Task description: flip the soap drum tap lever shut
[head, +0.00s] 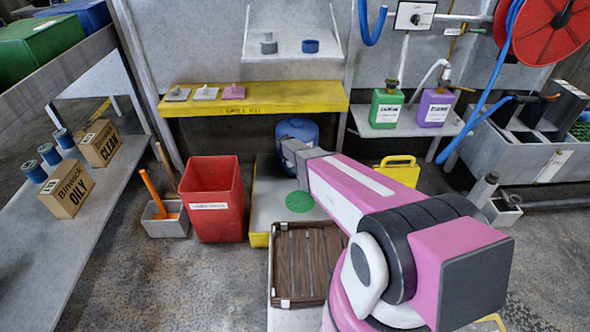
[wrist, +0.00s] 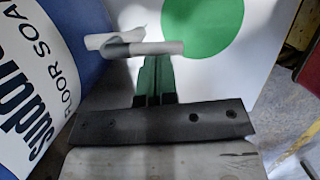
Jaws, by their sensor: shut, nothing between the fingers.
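The blue soap drum (head: 298,130) stands on a low platform in the head view, partly hidden behind my arm. In the wrist view the drum (wrist: 85,25) fills the left side, with a white floor soap label. A pale grey tap piece (wrist: 150,48) sticks out beside the drum, lying roughly crosswise over the green finger tips. I cannot tell which part of it is the lever, or its exact angle. My gripper (wrist: 154,65) is shut and empty, its fingers close to the tap piece; contact is unclear. In the head view the finger tips are hidden.
A green disc (head: 300,202) lies on the pale platform (head: 270,222) below the drum. A brown crate (head: 305,262) is in front, a red bin (head: 210,195) to the left, a yellow shelf (head: 255,98) behind. Soap bottles (head: 387,105) stand on a shelf at the right.

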